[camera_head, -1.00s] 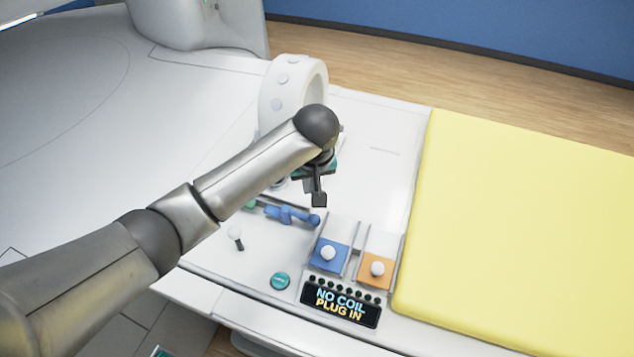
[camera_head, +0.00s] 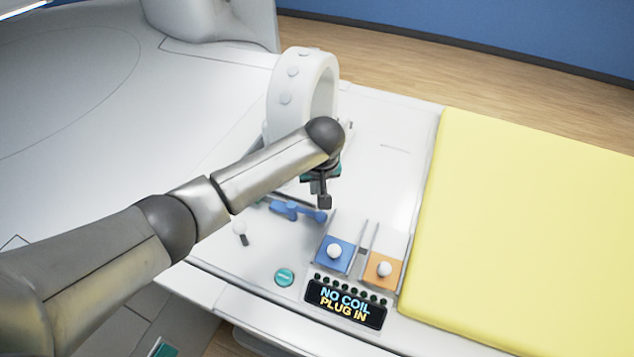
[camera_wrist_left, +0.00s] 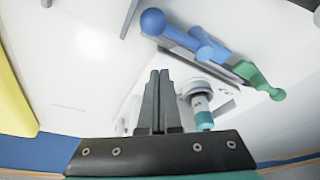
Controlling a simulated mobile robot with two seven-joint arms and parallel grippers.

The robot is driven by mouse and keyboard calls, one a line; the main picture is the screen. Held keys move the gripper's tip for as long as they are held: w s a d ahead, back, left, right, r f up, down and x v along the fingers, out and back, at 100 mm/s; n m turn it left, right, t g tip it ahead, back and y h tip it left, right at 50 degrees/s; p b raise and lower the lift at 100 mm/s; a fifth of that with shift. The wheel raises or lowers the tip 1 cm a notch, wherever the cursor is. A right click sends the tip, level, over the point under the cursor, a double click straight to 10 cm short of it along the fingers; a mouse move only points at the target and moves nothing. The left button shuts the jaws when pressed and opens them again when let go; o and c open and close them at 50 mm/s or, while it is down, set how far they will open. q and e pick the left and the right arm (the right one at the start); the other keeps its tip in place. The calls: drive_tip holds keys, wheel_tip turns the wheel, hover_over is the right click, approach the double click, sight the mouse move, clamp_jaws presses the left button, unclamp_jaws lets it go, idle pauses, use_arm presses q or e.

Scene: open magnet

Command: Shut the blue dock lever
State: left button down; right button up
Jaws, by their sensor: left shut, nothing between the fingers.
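The blue dock lever (camera_head: 298,211) lies on the white dock panel, its round knob end pointing right toward the blue slider. It also shows in the left wrist view (camera_wrist_left: 195,40), its ball at the upper middle and a green part beyond it. My left gripper (camera_head: 325,203) hangs just above and behind the lever's knob end. In the left wrist view its fingers (camera_wrist_left: 158,78) are together and empty, apart from the lever. Part of the lever's far end is hard to make out beside my arm. My right gripper is not in view.
A blue slider block (camera_head: 335,253) and an orange one (camera_head: 383,272), each with a white knob, sit to the right. A display (camera_head: 345,304) reads "NO COIL PLUG IN". A teal button (camera_head: 285,277), a white-knobbed stick (camera_head: 240,230), a white ring coil (camera_head: 290,85) and a yellow mat (camera_head: 520,220) surround them.

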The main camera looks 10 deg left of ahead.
sight(315, 200)
use_arm(q)
drive_tip(key=x, duration=0.3)
drive_tip(key=shift+f+b, duration=0.1)
drive_tip(key=shift+b, duration=0.3)
drive_tip(key=shift+s+d+f, duration=0.1)
drive_tip(key=shift+f, duration=0.2)
drive_tip(key=shift+s+d+r+p, duration=0.25)
drive_tip(key=shift+s+p, duration=0.15)
drive_tip(key=shift+s, duration=0.2)
drive_tip(key=shift+s+d+r+p, duration=0.25)
drive_tip(key=shift+s+p, duration=0.1)
drive_tip(key=shift+s, duration=0.3)
drive_tip(key=shift+s+d, duration=0.15)
drive_tip(key=shift+s, duration=0.25)
